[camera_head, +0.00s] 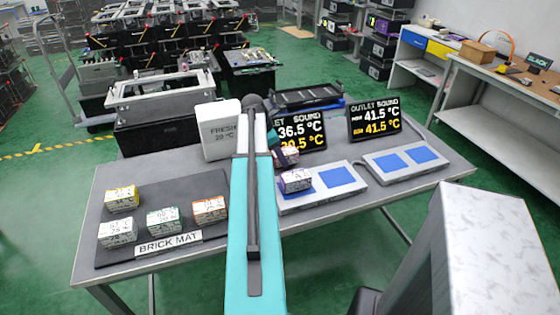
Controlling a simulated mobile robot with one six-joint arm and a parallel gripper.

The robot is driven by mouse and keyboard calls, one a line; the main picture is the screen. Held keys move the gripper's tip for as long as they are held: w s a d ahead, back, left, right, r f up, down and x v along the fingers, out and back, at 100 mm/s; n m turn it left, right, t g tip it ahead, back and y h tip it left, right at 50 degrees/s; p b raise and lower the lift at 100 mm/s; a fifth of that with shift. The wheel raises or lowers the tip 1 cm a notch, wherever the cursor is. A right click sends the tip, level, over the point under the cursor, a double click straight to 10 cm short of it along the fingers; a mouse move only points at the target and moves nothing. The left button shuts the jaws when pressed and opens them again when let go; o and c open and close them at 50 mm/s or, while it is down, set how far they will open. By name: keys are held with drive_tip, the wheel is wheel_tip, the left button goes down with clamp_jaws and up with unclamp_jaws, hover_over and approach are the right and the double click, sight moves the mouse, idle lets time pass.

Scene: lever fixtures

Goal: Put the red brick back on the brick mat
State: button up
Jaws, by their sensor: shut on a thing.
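My gripper (277,143) is over the table, just right of the far end of my teal arm. It is shut on a small brick (289,155), partly hidden and mostly dark with a pinkish-white face; I take it to be the red brick, but its colour is hard to tell. It is above and behind a purple-edged brick (296,181), which rests at the left end of the nearer grey plate. The dark brick mat (187,190) lies to the left of my arm. It carries a yellow-edged brick (121,198), a white brick (117,233), a green-edged brick (163,220) and an orange-edged brick (209,209).
Two grey plates with blue pads, the nearer (322,188) and the farther (406,161), lie on the right. Two temperature displays (374,118) stand behind them. A white block marked FRESH (219,131) stands behind the mat. The mat's back right area looks bare.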

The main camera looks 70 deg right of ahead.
drive_tip(key=shift+r+b, duration=0.5)
drive_tip(key=shift+r, duration=3.4)
